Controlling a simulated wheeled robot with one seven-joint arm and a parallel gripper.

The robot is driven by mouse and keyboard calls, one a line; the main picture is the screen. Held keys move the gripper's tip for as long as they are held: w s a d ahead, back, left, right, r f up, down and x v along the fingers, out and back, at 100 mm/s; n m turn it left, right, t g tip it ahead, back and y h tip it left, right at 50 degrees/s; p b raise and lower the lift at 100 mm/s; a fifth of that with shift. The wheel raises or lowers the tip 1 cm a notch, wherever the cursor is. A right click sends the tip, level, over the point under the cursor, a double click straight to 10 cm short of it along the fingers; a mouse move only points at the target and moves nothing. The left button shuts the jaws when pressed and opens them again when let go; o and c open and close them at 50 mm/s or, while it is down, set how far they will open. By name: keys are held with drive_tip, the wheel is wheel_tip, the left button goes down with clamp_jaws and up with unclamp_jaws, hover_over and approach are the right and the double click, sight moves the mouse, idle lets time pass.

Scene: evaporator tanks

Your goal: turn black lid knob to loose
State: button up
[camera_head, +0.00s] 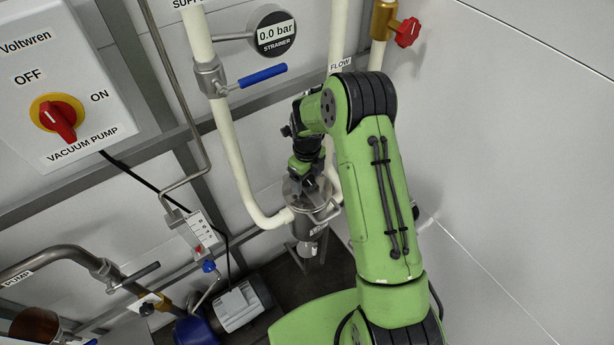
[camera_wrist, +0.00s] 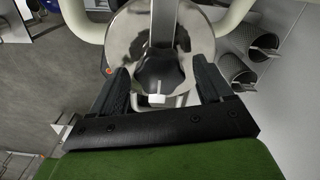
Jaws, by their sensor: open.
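The black lid knob (camera_wrist: 160,75) shows in the wrist view at the middle of a shiny round steel lid (camera_wrist: 125,40). A white mark or tab shows at the knob's near edge. My gripper (camera_wrist: 161,82) is open, with one dark finger on each side of the knob. Gaps show between the fingers and the knob, and I cannot tell how deep the fingers reach. In the head view my gripper (camera_head: 306,182) is over the steel strainer vessel (camera_head: 313,212). The knob is hidden there behind my gripper and wrist.
Cream pipes (camera_head: 236,165) run beside the vessel, with a blue-handled valve (camera_head: 262,76) and a round gauge (camera_head: 272,31) above. A metal bar crosses over the lid in the wrist view. A vacuum pump switch box (camera_head: 62,85) is at upper left. A plain wall (camera_head: 520,150) is at right.

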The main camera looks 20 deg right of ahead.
drive_tip(key=shift+c, duration=0.2)
drive_tip(key=c, duration=1)
